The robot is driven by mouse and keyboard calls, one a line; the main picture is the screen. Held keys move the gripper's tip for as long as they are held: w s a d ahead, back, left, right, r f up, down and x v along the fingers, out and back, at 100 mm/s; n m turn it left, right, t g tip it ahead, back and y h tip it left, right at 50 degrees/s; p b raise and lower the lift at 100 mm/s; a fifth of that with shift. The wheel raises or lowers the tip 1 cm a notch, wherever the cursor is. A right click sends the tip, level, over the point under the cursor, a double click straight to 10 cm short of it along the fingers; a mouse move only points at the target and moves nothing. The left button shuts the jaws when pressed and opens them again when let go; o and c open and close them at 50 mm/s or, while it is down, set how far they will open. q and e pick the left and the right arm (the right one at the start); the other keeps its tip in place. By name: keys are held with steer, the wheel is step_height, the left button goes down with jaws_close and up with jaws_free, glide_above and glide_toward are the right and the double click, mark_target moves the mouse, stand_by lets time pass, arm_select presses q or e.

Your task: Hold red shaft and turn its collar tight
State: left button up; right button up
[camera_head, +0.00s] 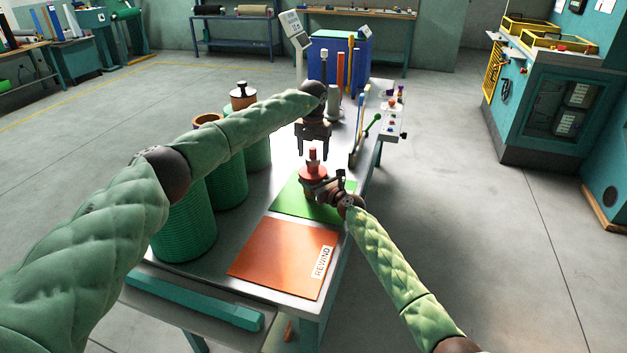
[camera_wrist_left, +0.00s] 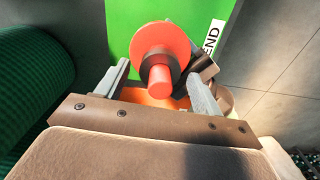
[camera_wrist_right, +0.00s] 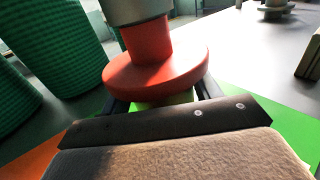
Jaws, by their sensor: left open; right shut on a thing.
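The red shaft (camera_head: 312,155) stands upright over the green mat (camera_head: 290,203), with a wide red disc (camera_wrist_left: 150,44) around it. A dark collar (camera_wrist_left: 171,62) sits around the shaft above the disc in the left wrist view; it looks grey in the right wrist view (camera_wrist_right: 142,9). My right gripper (camera_head: 317,184) is shut on the part below the red disc (camera_wrist_right: 155,75), whose gripped surface is mostly hidden. My left gripper (camera_head: 313,148) points down above the shaft, open, its fingers apart on either side of the shaft end (camera_wrist_left: 160,79).
An orange mat (camera_head: 280,258) labelled REWIND lies at the table's near end. Green rolls (camera_head: 184,225) stand along the left side. Behind are upright rods, a blue cabinet (camera_head: 352,60) and a green-handled lever (camera_head: 365,130). Floor to the right is clear.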

mark_target(313, 172)
arm_select(q)
steer(key=shift+f, duration=1.25)
steer(key=c, duration=1.3)
steer(key=shift+m, duration=2)
steer(key=shift+c, duration=0.2)
steer(key=shift+m, duration=2.3)
steer(key=shift+w+a+m, duration=0.1)
steer(key=shift+m, duration=4.2)
steer(key=shift+r, duration=0.1)
